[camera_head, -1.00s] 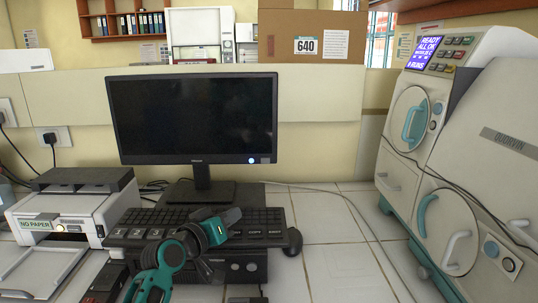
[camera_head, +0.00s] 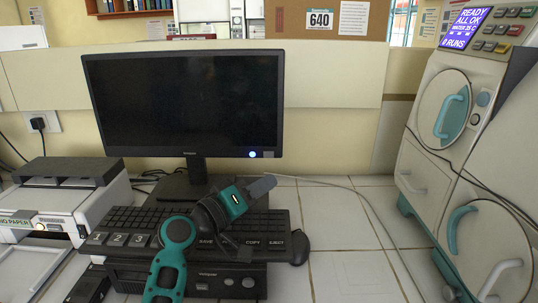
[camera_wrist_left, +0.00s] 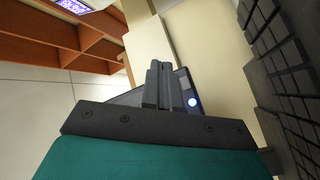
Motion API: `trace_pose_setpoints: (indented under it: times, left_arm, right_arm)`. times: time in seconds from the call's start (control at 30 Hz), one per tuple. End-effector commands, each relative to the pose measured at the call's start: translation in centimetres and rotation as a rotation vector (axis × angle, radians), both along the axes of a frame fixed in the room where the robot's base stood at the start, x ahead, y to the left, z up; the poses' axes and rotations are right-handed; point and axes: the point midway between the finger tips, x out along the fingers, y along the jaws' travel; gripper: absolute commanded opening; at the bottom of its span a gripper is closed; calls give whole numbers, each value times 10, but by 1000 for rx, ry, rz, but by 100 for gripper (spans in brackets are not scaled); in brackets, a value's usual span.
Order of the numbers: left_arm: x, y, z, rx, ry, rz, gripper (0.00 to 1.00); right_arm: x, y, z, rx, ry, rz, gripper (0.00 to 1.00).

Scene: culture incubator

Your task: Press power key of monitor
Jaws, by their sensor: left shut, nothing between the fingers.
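The monitor (camera_head: 180,100) is black with a dark screen and stands on its stand at the back of the bench. Its power key (camera_head: 252,154) is a lit bluish-white dot at the lower right of the bezel. My left gripper (camera_head: 264,187) is shut and empty over the right part of the keyboard, with its tips a little below and right of the key in the picture. In the left wrist view, the shut fingers (camera_wrist_left: 165,85) point toward the monitor's edge, and the lit key (camera_wrist_left: 193,102) shows just right of them. I see no clear contact. My right gripper is out of view.
A black keyboard (camera_head: 130,220) lies below the monitor on a black box (camera_head: 215,280), with a mouse (camera_head: 299,247) to the right. A white printer (camera_head: 75,195) stands at left and a large white machine (camera_head: 430,170) at right. Tiles between mouse and machine are clear, except a cable.

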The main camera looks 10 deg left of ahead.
Motion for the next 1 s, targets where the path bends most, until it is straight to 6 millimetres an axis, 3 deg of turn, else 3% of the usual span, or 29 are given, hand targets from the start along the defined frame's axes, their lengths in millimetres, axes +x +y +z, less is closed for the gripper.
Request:
trace_pose_setpoints:
  times: [0.17, 0.7, 1.0]
  left_arm:
    - [9, 2, -1, 1, 0, 1, 0]
    - [76, 16, -3, 2, -2, 2, 0]
    - [87, 18, 0, 1, 0, 1, 0]
  right_arm:
    - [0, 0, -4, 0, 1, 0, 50]
    - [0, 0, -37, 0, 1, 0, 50]
    - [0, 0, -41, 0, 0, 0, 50]
